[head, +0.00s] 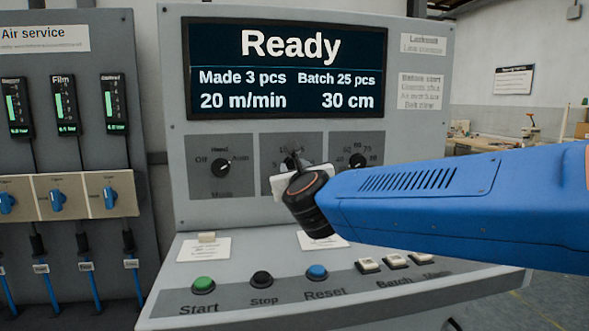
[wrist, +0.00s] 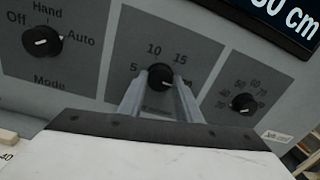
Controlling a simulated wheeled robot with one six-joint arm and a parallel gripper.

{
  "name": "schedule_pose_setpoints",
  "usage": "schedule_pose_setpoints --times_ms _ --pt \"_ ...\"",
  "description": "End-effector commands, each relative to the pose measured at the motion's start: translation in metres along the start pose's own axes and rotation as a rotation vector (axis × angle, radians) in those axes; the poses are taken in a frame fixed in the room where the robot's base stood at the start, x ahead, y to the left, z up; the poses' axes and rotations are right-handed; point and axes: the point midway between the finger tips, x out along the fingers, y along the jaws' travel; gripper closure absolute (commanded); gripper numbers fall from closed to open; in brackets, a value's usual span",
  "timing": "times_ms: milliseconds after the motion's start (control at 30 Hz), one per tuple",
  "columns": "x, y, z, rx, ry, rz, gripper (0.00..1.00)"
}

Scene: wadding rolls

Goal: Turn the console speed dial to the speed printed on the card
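The speed dial (wrist: 160,76) is the middle black knob on the console, on a dark panel marked 5, 10 and 15. Its lower right marking is hard to read. My gripper (wrist: 160,84) reaches it, one finger on each side of the knob. The fingertips are close to its edges; I cannot tell whether they press on it. In the head view my gripper (head: 297,165) covers most of this dial. The screen (head: 288,68) reads Ready, 20 m/min and 30 cm. White cards lie on the ledge, one at left (head: 204,249) and one partly behind my gripper; their print is unreadable.
The mode dial (head: 221,168) is left of the speed dial, and another dial (head: 357,161) is to its right. Start (head: 203,286), Stop (head: 262,279) and Reset (head: 317,272) buttons and several pale switches line the sloped desk below. An air service panel (head: 78,193) stands at left.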

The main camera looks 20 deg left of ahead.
Motion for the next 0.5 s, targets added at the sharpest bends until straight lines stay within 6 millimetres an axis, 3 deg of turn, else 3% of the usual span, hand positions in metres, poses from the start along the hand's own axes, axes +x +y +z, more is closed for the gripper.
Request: schedule_pose_setpoints --times_ms 267,500 --pt "-0.0002 0.0001 -0.0003 -0.050 -0.003 -0.001 0.91" --pt "-0.0002 0.0002 -0.0007 -0.200 -0.011 -0.003 0.91"
